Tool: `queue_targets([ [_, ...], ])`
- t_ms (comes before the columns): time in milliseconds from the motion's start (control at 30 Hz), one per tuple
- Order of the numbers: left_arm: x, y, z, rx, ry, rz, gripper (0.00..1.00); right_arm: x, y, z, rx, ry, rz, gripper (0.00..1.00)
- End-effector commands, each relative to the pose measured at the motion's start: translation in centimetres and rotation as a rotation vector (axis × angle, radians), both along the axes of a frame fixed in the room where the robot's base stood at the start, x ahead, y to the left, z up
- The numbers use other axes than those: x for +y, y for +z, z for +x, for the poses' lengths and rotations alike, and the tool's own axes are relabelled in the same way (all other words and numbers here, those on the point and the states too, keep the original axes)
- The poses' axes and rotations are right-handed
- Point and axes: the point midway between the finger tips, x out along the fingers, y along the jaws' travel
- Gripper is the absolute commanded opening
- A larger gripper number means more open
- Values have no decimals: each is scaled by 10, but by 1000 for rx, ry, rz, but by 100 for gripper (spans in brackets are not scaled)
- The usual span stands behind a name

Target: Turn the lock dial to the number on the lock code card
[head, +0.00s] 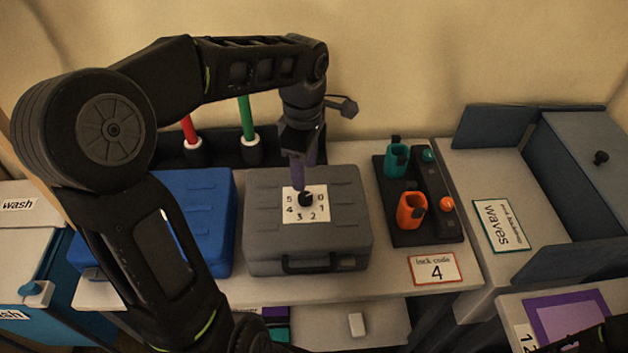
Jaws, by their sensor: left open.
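The lock dial (306,200) is a small black knob on a white plate (292,217) with the numbers 0 to 5 around it. The plate lies on top of a closed grey case (350,235) with a front handle. The lock code card (435,268), white with an orange-red border, lies at the table's front right and reads 4. My left gripper (303,182) is open and points down at the dial, its fingertips right at the knob. I cannot tell whether the fingers straddle it. The dial's pointing direction is too small and partly hidden to read.
A blue case (205,210) stands left of the grey one, partly behind my left arm. A black rack (430,238) with a teal and an orange holder stands to the right. Red (189,130) and green (247,118) sticks stand behind.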

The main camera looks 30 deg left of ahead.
Motion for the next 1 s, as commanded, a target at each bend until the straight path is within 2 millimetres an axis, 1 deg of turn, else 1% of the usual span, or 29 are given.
queue_targets([
  [200,0,-1,0,0,0,0,52,0,0,0,0,0,0,36],
  [333,0,-7,0,2,-1,-1,52,0,2,0,0,0,0,36],
  [467,0,-22,-1,4,-1,0,52,0,4,0,1,-1,-1,36],
  [700,0,-59,-1,4,0,-2,52,-1,10,-1,3,-1,-3,36],
  [800,0,-71,-1,3,-1,-1,52,-1,12,-1,4,-2,-3,36],
  [900,0,-77,0,0,-1,0,52,-1,12,-1,4,-2,-3,36],
  [1000,0,-79,0,0,-1,0,52,-1,12,-2,4,-2,-3,36],
])
